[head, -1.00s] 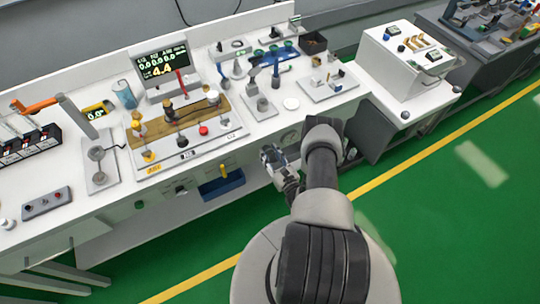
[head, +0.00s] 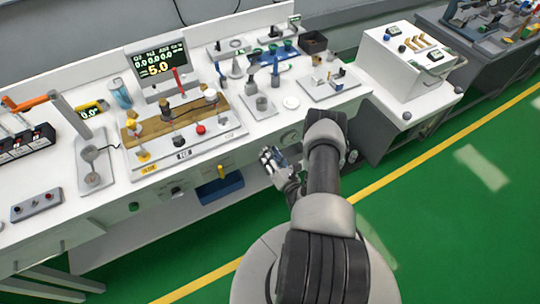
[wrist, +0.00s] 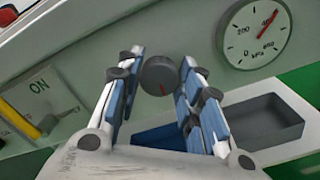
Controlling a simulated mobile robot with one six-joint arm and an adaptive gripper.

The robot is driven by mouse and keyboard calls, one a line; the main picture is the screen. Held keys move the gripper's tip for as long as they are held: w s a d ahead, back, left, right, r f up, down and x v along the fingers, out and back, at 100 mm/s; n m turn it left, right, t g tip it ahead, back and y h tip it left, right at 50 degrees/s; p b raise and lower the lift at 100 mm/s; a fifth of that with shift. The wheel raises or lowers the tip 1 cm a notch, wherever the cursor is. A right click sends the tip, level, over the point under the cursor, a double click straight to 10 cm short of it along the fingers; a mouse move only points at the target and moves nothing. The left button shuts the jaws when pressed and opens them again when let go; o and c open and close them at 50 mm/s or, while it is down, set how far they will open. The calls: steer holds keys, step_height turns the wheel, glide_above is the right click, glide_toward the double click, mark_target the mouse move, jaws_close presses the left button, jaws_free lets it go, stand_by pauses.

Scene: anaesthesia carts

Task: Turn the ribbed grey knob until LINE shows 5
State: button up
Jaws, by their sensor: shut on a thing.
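The ribbed grey knob (wrist: 158,76) is on the white front panel, with a small red mark on its face. My gripper (wrist: 162,62) is shut on the knob, its blue-padded fingers on either side of it. In the head view my gripper (head: 272,160) is at the front panel and hides the knob. The display (head: 158,64) on the bench reads 5.0 in large yellow figures on its LINE row, under a row of white figures.
A round kPa gauge (wrist: 257,32) is right of the knob, its needle pointing up and right. A yellow lever (wrist: 20,118) by an ON label is at left. A blue bin (head: 221,188) hangs below the panel. Green floor (head: 450,230) is clear at right.

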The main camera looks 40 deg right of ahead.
stand_by(0.4)
steer(key=o, duration=1.1)
steer(key=shift+c, duration=0.2)
steer(key=v, duration=0.7)
steer(key=shift+s, duration=0.25)
